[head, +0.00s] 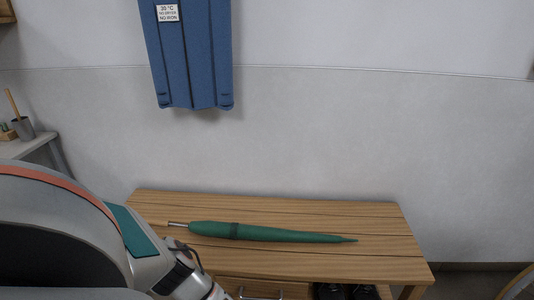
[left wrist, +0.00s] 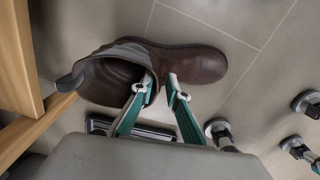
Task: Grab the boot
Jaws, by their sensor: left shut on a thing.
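The brown boot (left wrist: 195,62) shows in the left wrist view, with its open shaft toward the left, a grey collar, a pull loop and its toe toward the right. My left gripper (left wrist: 158,84) is shut on the wall of the boot's shaft. One finger overlaps the shaft opening and the other is on the outside, toward the toe. Tiled floor shows behind the boot; I cannot tell whether the boot touches it. In the head view my left arm reaches down past the bottom edge, and the boot is out of sight.
A wooden bench (head: 312,219) stands against the wall, with a green folded umbrella (head: 270,233) lying on it. Dark shoes (head: 345,291) are below the bench. A blue garment (head: 190,60) hangs above. Wooden furniture (left wrist: 30,125) is close left of the boot.

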